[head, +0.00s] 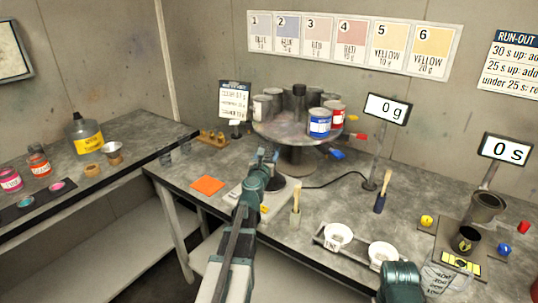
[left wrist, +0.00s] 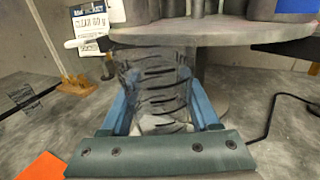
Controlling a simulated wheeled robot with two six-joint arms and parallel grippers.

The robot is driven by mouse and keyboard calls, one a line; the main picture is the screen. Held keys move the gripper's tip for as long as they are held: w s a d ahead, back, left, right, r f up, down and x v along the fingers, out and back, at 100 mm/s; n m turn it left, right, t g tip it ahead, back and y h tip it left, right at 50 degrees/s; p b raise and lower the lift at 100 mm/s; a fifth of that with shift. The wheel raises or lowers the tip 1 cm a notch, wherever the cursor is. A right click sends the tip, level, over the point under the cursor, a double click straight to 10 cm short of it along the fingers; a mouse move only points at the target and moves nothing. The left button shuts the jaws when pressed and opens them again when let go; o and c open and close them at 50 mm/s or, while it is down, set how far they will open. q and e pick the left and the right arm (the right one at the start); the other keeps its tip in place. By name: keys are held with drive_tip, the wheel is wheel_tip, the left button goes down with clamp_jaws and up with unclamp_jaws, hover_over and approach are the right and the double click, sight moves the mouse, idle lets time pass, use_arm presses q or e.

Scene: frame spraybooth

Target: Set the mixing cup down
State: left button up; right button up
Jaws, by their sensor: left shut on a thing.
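My left gripper (head: 268,157) reaches in over the middle of the bench, just left of the paint turntable (head: 302,132). In the left wrist view, the left gripper (left wrist: 160,100) is shut on a clear mixing cup (left wrist: 156,92) with dark graduation marks. The cup looks upright between the blue fingers. Its base is hidden behind the gripper body, so I cannot tell whether it touches a surface. In the head view the arm largely hides the cup. A pale scale (head: 238,194) lies partly under the arm. Only a teal part of my right arm shows at the lower right, without its fingertips.
Paint cans, including a blue one (head: 319,123), stand on the turntable. An orange square (head: 207,185) lies to the left.

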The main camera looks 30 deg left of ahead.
use_arm(q)
wheel_tip(320, 180, down, 7)
drive_tip(key=b, duration=0.6)
drive_tip(key=shift+b, duration=0.4)
use_arm(e)
wheel_tip(320, 180, down, 7)
use_arm(q)
drive_tip(key=shift+f+b, duration=0.55)
drive_tip(key=shift+b, duration=0.05)
use_arm(e)
drive_tip(key=shift+f, duration=0.5)
use_arm(q)
drive_tip(key=o, duration=1.5)
drive_tip(key=shift+r, duration=0.1)
use_arm(e)
drive_tip(key=shift+r, duration=0.1)
